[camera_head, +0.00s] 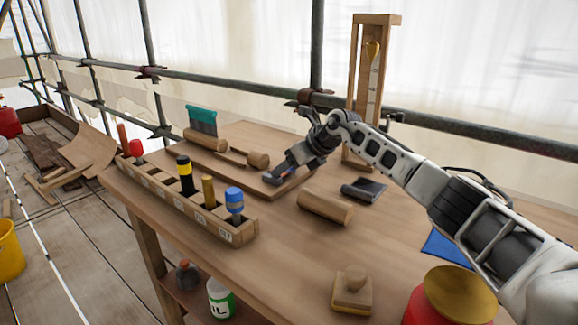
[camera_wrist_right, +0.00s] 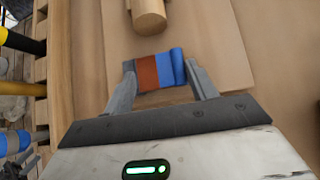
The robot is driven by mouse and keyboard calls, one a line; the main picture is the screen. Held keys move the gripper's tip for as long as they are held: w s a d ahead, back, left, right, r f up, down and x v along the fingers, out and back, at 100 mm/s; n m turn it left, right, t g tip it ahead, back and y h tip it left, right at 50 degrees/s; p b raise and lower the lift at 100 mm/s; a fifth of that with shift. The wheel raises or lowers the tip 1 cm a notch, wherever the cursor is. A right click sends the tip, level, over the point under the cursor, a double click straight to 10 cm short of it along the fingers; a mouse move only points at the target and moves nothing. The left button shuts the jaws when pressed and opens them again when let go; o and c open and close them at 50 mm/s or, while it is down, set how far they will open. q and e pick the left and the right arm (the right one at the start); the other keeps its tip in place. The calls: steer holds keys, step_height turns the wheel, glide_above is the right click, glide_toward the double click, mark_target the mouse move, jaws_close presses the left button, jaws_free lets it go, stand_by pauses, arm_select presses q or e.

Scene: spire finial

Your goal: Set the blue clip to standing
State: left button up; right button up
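A small blue and rust-brown piece (camera_wrist_right: 160,70), which looks like the blue clip, lies on its side on the wooden board (camera_wrist_right: 225,50) in the right wrist view. My right gripper (camera_wrist_right: 159,76) has one finger on each side of it, close to its ends. I cannot tell whether the fingers press on it. In the head view my right gripper (camera_head: 283,175) is down at the board's near right corner, and the piece is mostly hidden by the fingers. My left gripper is not in view.
A compartmented wooden rack (camera_head: 170,193) holds several upright tools, including a blue-topped one (camera_head: 234,200). A teal brush (camera_head: 202,121), a wooden cylinder (camera_head: 325,206), a dark flat block (camera_head: 364,189) and a tall wooden frame (camera_head: 358,60) surround the board.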

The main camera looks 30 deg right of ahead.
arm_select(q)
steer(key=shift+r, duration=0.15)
arm_select(e)
steer(key=shift+s+a+r+n+h+p, duration=0.1)
steer(key=shift+r+n+h+p, duration=0.35)
steer(key=shift+p, duration=0.4)
steer(key=shift+a+n+t+h+p, duration=0.15)
steer(key=shift+n+t+h+p, duration=0.1)
steer(key=shift+t+h+p, duration=0.25)
steer(key=shift+s+a+n+h, duration=0.15)
steer(key=shift+n+h, duration=0.15)
steer(key=shift+h, duration=0.25)
steer(key=shift+a+r+n+t+h+b, duration=0.1)
steer(key=shift+a+n+t+h+b, duration=0.2)
steer(key=shift+t+h+b, duration=0.5)
steer(key=shift+r+b, duration=0.1)
steer(key=shift+b, duration=0.4)
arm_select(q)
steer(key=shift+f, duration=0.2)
arm_select(e)
steer(key=shift+s+r, duration=0.1)
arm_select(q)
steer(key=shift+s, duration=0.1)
